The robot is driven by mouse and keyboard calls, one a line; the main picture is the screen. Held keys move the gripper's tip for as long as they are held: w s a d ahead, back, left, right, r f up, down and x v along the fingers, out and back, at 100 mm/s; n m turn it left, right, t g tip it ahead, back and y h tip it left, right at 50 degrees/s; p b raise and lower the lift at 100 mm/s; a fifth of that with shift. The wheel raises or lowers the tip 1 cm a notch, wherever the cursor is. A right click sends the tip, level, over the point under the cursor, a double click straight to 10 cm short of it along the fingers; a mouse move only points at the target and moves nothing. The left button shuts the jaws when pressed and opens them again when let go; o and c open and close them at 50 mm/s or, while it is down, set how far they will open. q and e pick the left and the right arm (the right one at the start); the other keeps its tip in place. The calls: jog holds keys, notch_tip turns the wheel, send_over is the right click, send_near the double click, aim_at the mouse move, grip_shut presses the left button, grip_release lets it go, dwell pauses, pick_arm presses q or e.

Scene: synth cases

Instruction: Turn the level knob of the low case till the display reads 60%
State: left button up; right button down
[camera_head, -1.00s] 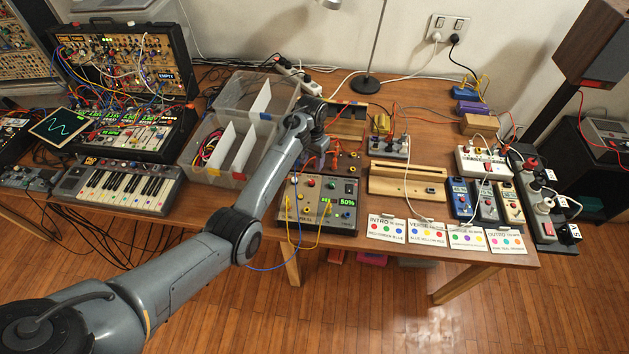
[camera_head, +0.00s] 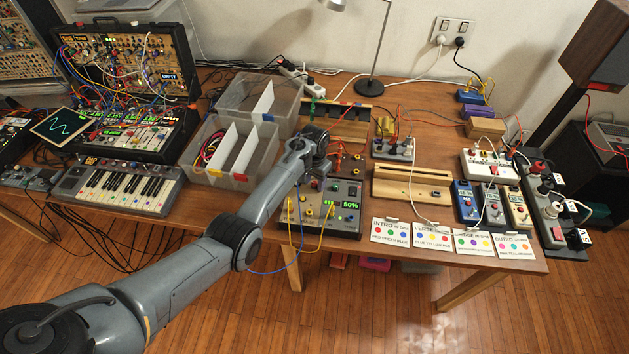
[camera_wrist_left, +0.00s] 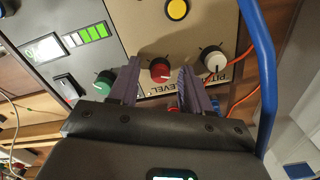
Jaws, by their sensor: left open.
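The low case (camera_head: 345,218) stands at the table's front edge. Its green display (camera_head: 350,206) reads 50%. In the left wrist view its panel (camera_wrist_left: 125,20) shows a red knob (camera_wrist_left: 160,71) above the word LEVEL, with a green knob (camera_wrist_left: 104,82) and a white knob (camera_wrist_left: 214,62) on either side. My left gripper (camera_wrist_left: 159,66) is open, one finger on each side of the red knob; I cannot tell whether they touch it. In the head view the left gripper (camera_head: 318,181) hides part of the case. My right gripper is not in view.
Yellow cables (camera_head: 321,232) hang from the case's front. A blue cable (camera_wrist_left: 262,60) runs close beside the gripper in the wrist view. Plastic bins (camera_head: 215,178) stand to the left, a wooden stand (camera_head: 405,190) and label cards (camera_head: 389,232) to the right.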

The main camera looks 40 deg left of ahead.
pick_arm(q)
grip_shut()
jog(key=shift+r+m+p, duration=0.3)
jog(key=shift+m+p, duration=0.3)
jog(key=shift+p, duration=0.25)
jog(key=shift+m+p, duration=0.3)
jog(key=shift+m, duration=0.2)
jog(key=shift+f+m, duration=0.25)
jog(key=shift+m, duration=0.05)
grip_release()
